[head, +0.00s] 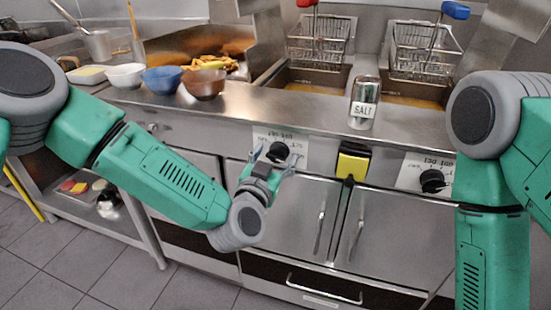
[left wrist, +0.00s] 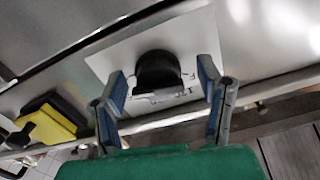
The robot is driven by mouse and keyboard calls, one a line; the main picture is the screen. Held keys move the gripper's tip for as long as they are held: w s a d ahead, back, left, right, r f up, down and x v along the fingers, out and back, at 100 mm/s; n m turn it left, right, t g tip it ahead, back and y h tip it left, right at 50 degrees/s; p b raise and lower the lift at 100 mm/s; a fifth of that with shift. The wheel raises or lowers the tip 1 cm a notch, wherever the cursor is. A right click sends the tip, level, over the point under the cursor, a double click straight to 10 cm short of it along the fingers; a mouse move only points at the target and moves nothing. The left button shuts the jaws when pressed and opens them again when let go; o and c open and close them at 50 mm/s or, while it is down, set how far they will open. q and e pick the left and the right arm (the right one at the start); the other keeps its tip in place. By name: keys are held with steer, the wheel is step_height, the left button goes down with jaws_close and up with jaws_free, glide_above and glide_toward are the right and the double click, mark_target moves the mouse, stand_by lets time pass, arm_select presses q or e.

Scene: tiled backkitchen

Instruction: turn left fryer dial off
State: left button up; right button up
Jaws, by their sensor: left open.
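The left fryer dial (head: 277,152) is a black knob on a white label plate on the fryer's front panel. In the left wrist view the dial (left wrist: 157,72) sits between and just beyond the fingertips of my open left gripper (left wrist: 164,82). In the head view my left gripper (head: 270,160) is right in front of the dial and partly covers its plate. I cannot tell whether a finger touches the dial. The right fryer dial (head: 432,181) is another black knob on its own plate. My right arm shows at the right, but its gripper is out of view.
A yellow and black sponge-like block (head: 353,161) is on the panel between the dials and also shows in the left wrist view (left wrist: 47,122). A salt shaker (head: 363,103) stands on the counter edge. Bowls (head: 163,79) stand at the left. Fryer baskets (head: 318,42) hang behind.

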arm_select(q)
steer(key=shift+d, duration=0.15)
steer(key=c, duration=1.2)
steer(key=shift+o, duration=0.2)
